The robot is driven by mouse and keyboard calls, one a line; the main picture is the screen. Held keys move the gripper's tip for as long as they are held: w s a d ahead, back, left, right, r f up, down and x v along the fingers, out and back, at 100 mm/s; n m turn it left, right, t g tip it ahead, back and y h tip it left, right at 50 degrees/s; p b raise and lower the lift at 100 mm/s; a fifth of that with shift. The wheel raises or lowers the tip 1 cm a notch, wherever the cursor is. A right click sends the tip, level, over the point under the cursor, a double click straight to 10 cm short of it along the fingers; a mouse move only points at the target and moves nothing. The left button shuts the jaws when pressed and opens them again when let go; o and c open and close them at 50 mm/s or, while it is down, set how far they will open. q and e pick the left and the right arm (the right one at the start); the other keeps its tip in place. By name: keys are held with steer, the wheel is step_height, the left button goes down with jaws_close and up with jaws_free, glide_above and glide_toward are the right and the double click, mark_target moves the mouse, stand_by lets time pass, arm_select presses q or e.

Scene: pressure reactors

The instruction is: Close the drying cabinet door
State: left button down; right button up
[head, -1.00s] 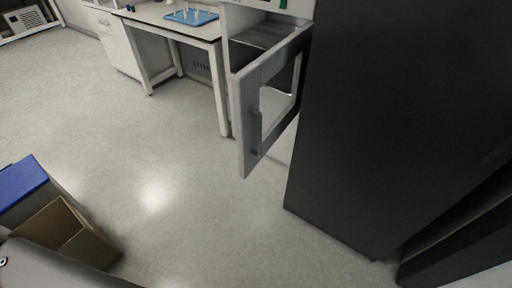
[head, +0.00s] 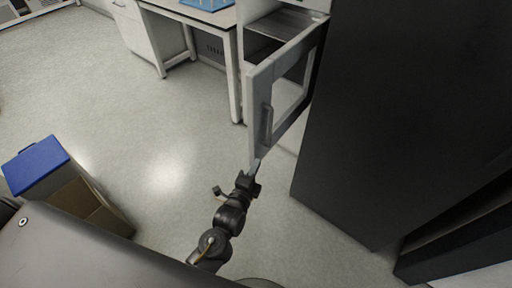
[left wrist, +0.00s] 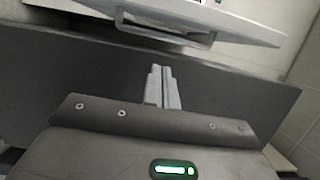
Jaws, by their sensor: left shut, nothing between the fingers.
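The drying cabinet (head: 262,27) stands at the upper middle of the head view with its door (head: 254,90) swung open toward me. The door is a pale frame with a window and a dark bar handle (head: 267,124) on its outer face. The door (left wrist: 245,30) and handle (left wrist: 165,36) also show at the top of the left wrist view. My left gripper (head: 254,168) is at the door's lower corner; I cannot tell whether it touches. In the left wrist view its fingers (left wrist: 161,72) are together and empty, apart from the handle. My right gripper is not in view.
A tall dark cabinet (head: 385,110) stands close on the right of the door. A bench (head: 205,14) with a blue tray stands behind on the left. A blue-lidded box (head: 40,165) is at the lower left. The floor (head: 165,130) between is clear.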

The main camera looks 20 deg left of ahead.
mark_target(257, 140)
arm_select(q)
steer(key=w+a+b, duration=0.1)
steer(key=w+b, duration=0.1)
steer(key=w, duration=0.1)
steer(key=w+a+b, duration=0.1)
steer(key=w+b, duration=0.1)
steer(key=w, duration=0.2)
steer(key=w+a+b, duration=0.1)
steer(key=w+b, duration=0.1)
steer(key=w, duration=0.2)
steer(key=shift+b, duration=0.4)
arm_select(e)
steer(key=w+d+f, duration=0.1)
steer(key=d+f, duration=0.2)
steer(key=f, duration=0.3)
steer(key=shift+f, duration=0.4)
